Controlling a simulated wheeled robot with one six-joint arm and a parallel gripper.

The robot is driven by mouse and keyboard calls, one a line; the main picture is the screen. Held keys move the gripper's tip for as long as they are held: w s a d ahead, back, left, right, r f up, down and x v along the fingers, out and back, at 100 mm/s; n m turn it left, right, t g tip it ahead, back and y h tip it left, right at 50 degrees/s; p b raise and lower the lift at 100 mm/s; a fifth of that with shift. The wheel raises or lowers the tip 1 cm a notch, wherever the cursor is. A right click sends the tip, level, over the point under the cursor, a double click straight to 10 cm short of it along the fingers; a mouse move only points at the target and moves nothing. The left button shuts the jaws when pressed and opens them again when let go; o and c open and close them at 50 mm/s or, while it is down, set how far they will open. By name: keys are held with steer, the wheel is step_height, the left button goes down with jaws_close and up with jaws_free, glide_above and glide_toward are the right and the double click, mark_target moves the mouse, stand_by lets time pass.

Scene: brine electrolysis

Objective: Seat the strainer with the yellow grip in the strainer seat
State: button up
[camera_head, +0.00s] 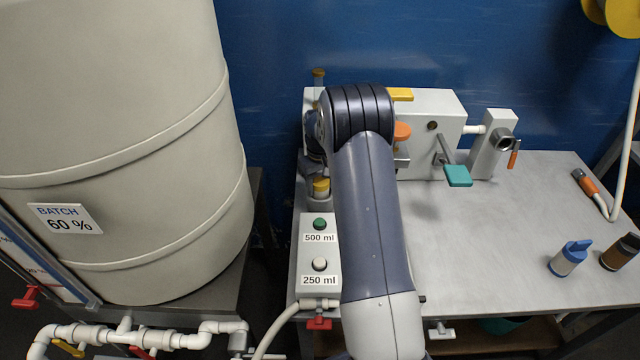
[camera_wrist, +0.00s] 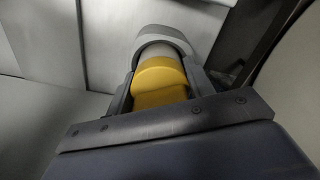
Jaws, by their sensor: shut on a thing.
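In the wrist view my gripper (camera_wrist: 161,77) is shut on the yellow grip (camera_wrist: 160,93) of the strainer. A grey rounded part (camera_wrist: 163,40) shows just beyond the grip; I cannot tell if it belongs to the strainer or to a fitting around it. In the head view my arm hides most of the gripper, at the left end of the bench. A yellow-topped piece (camera_head: 321,186) shows just below my wrist, in a grey round holder; I cannot tell if it is the held strainer. The strainer seat cannot be made out for sure.
A pale machine block (camera_head: 430,105) with a teal lever (camera_head: 458,175) stands at the back. A button box (camera_head: 319,285) is at the front left. A large drum (camera_head: 120,150) stands left of the bench. The bench middle is clear.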

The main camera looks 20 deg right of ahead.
steer(key=shift+f, duration=0.3)
stand_by(0.5)
steer(key=o, duration=1.2)
steer(key=shift+s, duration=0.15)
steer(key=shift+c, duration=0.2)
steer(key=shift+f, duration=0.1)
step_height(320, 180, up, 11)
steer(key=shift+d+r+b, duration=0.15)
steer(key=shift+b, duration=0.35)
step_height(320, 180, down, 11)
steer(key=shift+f+p, duration=0.1)
steer(key=shift+p, duration=0.2)
